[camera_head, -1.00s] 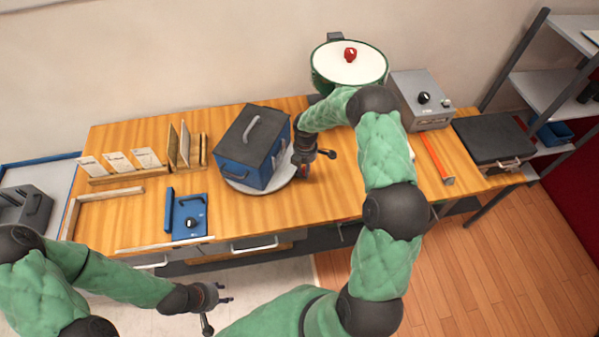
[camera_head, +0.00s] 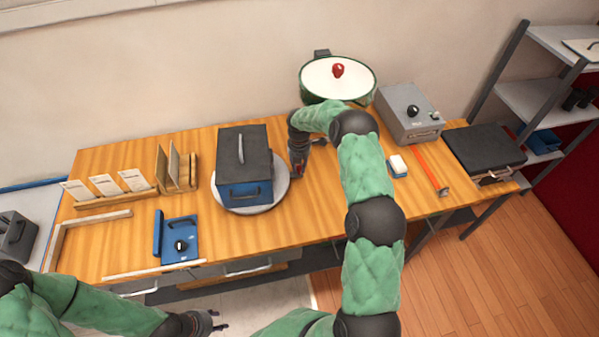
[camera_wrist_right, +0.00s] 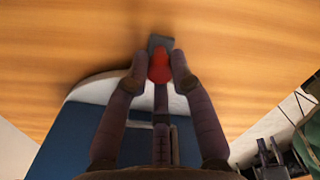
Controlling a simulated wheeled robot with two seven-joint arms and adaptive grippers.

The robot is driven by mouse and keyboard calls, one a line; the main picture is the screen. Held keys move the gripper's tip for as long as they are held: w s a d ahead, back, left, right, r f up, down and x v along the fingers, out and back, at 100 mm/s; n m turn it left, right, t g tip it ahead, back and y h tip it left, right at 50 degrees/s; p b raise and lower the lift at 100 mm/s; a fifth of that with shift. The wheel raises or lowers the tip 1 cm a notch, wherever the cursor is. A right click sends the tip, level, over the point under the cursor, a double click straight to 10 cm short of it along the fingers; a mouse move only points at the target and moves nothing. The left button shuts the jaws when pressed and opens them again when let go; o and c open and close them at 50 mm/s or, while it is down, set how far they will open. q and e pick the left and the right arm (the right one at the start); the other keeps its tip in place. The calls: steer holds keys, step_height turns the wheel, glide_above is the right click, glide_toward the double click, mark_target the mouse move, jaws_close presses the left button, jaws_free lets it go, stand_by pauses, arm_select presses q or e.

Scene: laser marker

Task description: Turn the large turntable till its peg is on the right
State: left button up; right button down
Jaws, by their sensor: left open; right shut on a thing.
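The large turntable (camera_head: 279,200) is a pale round disc on the wooden bench. A blue box with a dark lid (camera_head: 242,155) stands on it. My right gripper (camera_head: 299,170) is at the turntable's right edge, slightly toward the back. In the right wrist view its fingers (camera_wrist_right: 160,68) are shut on a red peg (camera_wrist_right: 160,70) with a dark block at its tip; the disc's pale rim (camera_wrist_right: 95,88) shows beside it. The peg is mostly hidden in the head view. My left gripper (camera_head: 207,322) is open and empty, low in front of the bench.
Card holders (camera_head: 120,190) and a blue plate with a black knob (camera_head: 180,240) lie to the left. A green-and-white pot (camera_head: 338,80) stands behind my right arm. A grey device (camera_head: 410,113), a red-handled tool (camera_head: 432,170) and a black case (camera_head: 485,150) are to the right.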

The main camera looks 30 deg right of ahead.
steer(key=shift+w+d+n+b, duration=0.3)
steer(key=shift+w+n, duration=0.2)
steer(key=shift+w, duration=0.3)
steer(key=c, duration=1.1)
jaws_free()
step_height(320, 180, up, 8)
steer(key=shift+f, duration=0.25)
steer(key=shift+f, duration=0.1)
